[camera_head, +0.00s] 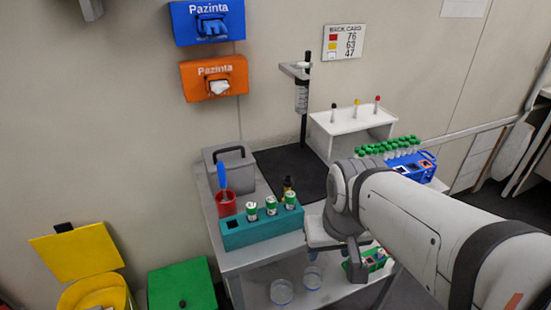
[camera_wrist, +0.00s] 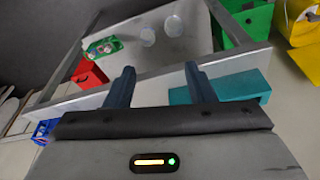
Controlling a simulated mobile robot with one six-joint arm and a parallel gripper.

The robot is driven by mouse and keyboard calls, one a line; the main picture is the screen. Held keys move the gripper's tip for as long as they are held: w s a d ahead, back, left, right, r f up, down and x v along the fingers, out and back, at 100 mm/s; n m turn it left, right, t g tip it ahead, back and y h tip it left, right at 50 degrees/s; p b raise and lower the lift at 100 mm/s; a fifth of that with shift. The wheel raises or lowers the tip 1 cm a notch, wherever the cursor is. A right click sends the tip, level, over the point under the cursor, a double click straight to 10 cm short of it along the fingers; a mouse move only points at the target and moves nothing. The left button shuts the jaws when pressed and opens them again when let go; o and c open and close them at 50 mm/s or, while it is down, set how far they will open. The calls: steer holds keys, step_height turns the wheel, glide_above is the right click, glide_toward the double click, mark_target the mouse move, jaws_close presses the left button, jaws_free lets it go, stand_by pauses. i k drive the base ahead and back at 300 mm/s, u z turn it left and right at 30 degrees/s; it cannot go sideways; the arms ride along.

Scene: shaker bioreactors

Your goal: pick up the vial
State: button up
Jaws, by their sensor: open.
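Several green-capped vials (camera_head: 271,204) stand upright in the teal rack (camera_head: 262,232) on the near left of the table. More green-capped vials (camera_head: 388,148) stand in the blue rack (camera_head: 424,164) at the right. I cannot tell which vial the task names. My gripper (camera_head: 355,264) hangs down right of the teal rack, near the table's front edge. In the wrist view, my gripper (camera_wrist: 158,70) is open with nothing between its fingers. The teal rack (camera_wrist: 247,84) shows there behind and right of the right finger; no vial in it is visible.
On the lower shelf are two clear dishes (camera_head: 282,291) and a green holder (camera_wrist: 103,47). A red cup (camera_head: 226,204) with a blue-handled tool and a grey box (camera_head: 235,168) stand behind the teal rack. A white stand (camera_head: 352,124) is at the back. Yellow and green bins (camera_head: 180,287) are lower left.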

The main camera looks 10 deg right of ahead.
mark_target(271, 201)
steer(key=z, duration=1.4)
steer(key=k, duration=1.1)
steer(key=u, duration=0.7)
steer(key=i, duration=1)
steer(key=u, duration=0.05)
